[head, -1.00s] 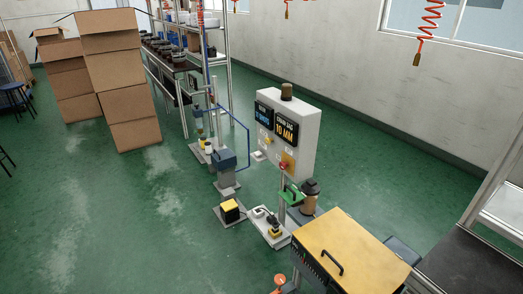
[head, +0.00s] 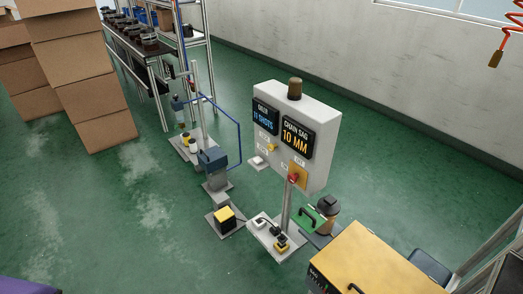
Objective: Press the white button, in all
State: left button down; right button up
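A grey control panel (head: 325,128) stands on a post in the middle of the head view. A small white block-shaped part (head: 257,163) sticks out at its lower left; it may be the white button, but it is too small to be sure. A red knob (head: 293,178) on a yellow plate is at the lower right. A small yellow part (head: 272,147) sits between. Two displays show blue text, seemingly "11 SHOTS" (head: 265,115), and "CHAIN SAG 10 MM" (head: 296,138). Another white piece (head: 260,221) lies on the floor plate below. Neither of my grippers is in view.
A yellow-topped cabinet (head: 370,268) stands at the lower right, near the panel post. A yellow-and-black box (head: 224,219) and a blue-grey stand (head: 213,160) are left of the post. Stacked cartons (head: 88,80) are at the left. Green floor (head: 130,220) is open at the lower left.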

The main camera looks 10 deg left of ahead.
aim_at(257, 160)
jog(key=i+j+z, duration=0.1)
jog(key=i+j, duration=0.15)
jog(key=i+j+z, duration=0.1)
jog(key=j, duration=0.25)
jog(key=i+j, duration=0.3)
jog(key=i+j+z, duration=0.25)
jog(key=i+j, duration=0.15)
jog(key=j, duration=0.25)
jog(key=i+j+z, duration=0.1)
jog(key=j, duration=0.25)
jog(key=i+j+z, duration=0.1)
jog(key=j, duration=0.25)
jog(key=i+j, duration=0.25)
jog(key=j, duration=0.15)
jog(key=i+l+z, duration=0.05)
